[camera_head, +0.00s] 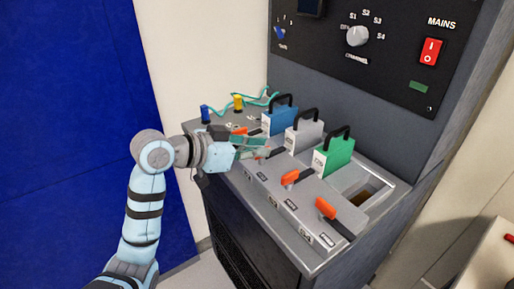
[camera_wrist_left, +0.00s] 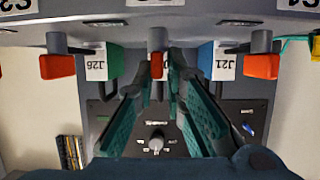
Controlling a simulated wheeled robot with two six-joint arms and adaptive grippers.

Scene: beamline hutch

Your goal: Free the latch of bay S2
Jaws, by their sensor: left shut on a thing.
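The latch of bay S2 is the orange-tipped lever (camera_wrist_left: 157,66) in the middle of the left wrist view, between my finger pads. My left gripper (camera_head: 259,150) is shut on it; it also shows in the left wrist view (camera_wrist_left: 170,75). In the head view the fingers hide most of this lever. The grey module (camera_head: 303,133) with a black handle stands in the bay behind it. My right gripper is in neither view.
Neighbouring orange latches sit close on both sides: S1 (camera_head: 240,131), S3 (camera_head: 290,178) and S4 (camera_head: 325,208). The blue module (camera_head: 280,119) and green module (camera_head: 334,156) flank the grey one. An open slot (camera_head: 373,190) is at the right. Plugs with cables (camera_head: 238,102) lie at the back left.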

